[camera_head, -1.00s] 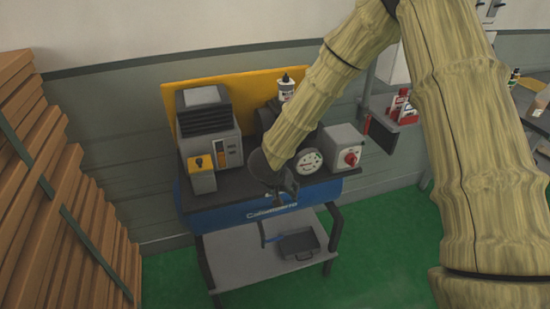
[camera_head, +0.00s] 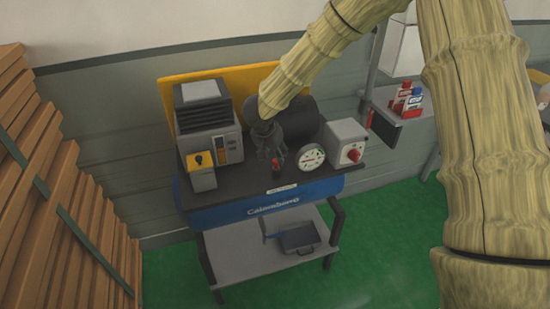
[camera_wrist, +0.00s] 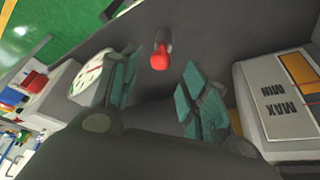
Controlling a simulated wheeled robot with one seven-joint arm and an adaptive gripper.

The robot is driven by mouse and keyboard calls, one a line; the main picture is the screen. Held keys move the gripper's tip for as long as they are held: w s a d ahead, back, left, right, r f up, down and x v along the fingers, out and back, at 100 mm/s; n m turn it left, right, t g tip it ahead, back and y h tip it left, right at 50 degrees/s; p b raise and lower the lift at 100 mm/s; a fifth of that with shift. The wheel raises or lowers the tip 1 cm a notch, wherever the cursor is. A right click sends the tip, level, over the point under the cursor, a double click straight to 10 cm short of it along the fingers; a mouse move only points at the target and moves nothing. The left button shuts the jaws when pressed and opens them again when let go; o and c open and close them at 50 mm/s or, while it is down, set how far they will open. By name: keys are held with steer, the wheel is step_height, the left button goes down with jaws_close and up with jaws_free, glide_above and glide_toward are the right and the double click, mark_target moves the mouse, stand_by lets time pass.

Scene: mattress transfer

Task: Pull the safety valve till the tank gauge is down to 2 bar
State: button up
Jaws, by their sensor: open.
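The safety valve shows as a small red knob (camera_wrist: 160,58) in the wrist view, ahead of and between my gripper's fingers. It is also in the head view (camera_head: 276,164), just below the fingertips. My gripper (camera_wrist: 155,88) is open and empty, with a gap to the knob; whether a fingertip touches it I cannot tell. In the head view my gripper (camera_head: 273,158) points down over the black tank top. The white round tank gauge (camera_head: 311,157) is right of the knob; its needle is too small to read. The gauge also shows at the left in the wrist view (camera_wrist: 92,74).
A grey box with a red knob (camera_head: 346,143) stands right of the gauge. A grey vented unit (camera_head: 207,118) and a small yellow-topped box (camera_head: 201,172) stand to the left. A blue panel (camera_head: 265,205) runs along the front, above a lower shelf (camera_head: 240,262).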

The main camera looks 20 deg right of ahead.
mark_target(276, 161)
steer(key=shift+x, duration=2)
jaws_close()
